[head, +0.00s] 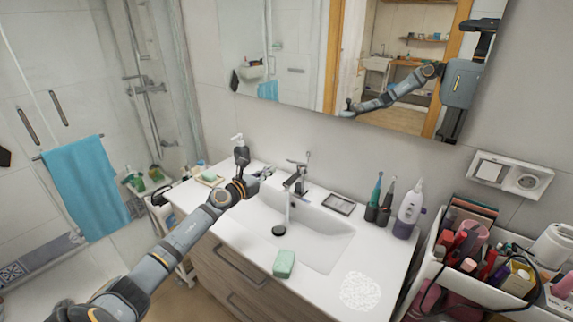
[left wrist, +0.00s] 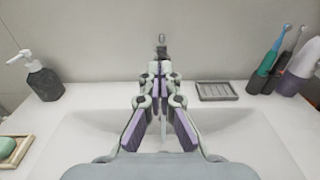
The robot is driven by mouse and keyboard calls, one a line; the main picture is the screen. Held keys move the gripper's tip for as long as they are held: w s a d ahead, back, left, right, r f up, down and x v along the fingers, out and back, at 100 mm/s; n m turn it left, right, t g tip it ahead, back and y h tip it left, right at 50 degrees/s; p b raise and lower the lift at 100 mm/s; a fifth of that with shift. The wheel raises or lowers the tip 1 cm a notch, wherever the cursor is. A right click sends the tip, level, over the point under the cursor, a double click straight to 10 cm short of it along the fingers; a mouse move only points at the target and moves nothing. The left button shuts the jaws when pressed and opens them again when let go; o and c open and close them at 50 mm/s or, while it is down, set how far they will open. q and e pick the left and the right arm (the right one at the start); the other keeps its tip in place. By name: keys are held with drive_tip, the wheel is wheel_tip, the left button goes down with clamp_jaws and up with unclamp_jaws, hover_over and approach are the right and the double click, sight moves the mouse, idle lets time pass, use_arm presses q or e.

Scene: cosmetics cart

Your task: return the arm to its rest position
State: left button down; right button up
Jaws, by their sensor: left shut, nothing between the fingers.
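My left arm (head: 175,250) reaches in from the lower left. My left gripper (head: 265,173) is above the back left of the white sink, close to the left of the faucet (head: 295,180). In the left wrist view the gripper (left wrist: 160,82) is shut and empty, and its fingers partly hide the faucet behind them. A pale vertical streak below the spout looks like running water. My right gripper is not in view.
A dark soap dispenser (head: 241,155) stands behind my gripper. A green soap bar (head: 284,263) lies at the sink's front edge. Toothbrush cups (head: 377,214) and a white-purple bottle (head: 409,208) stand right. A full cosmetics cart (head: 447,268) is farther right. The mirror (head: 290,60) reflects my arm.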

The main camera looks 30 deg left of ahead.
use_arm(q)
drive_tip(key=s+d+f+m+g+y, duration=0.1)
drive_tip(key=s+d+f+m+g, duration=0.5)
drive_tip(key=s+m, duration=0.6)
drive_tip(key=s+d+f+m+g+y, duration=0.1)
drive_tip(key=s+d+f+m+g, duration=0.2)
drive_tip(key=s+d+f+m, duration=0.65)
drive_tip(key=s+d+f+m+g, duration=0.2)
drive_tip(key=s+d+m+g, duration=0.35)
drive_tip(key=s+m, duration=0.9)
wheel_tip(320, 180, down, 24)
drive_tip(key=s+a, duration=0.1)
drive_tip(key=a, duration=0.1)
drive_tip(key=s+a+f+g, duration=0.1)
drive_tip(key=s+f, duration=1.8)
drive_tip(key=shift+s+a+f+n+g+y+b, duration=0.2)
drive_tip(key=shift+s+a+n+g+y+b, duration=0.1)
drive_tip(key=shift+s+a+g, duration=0.05)
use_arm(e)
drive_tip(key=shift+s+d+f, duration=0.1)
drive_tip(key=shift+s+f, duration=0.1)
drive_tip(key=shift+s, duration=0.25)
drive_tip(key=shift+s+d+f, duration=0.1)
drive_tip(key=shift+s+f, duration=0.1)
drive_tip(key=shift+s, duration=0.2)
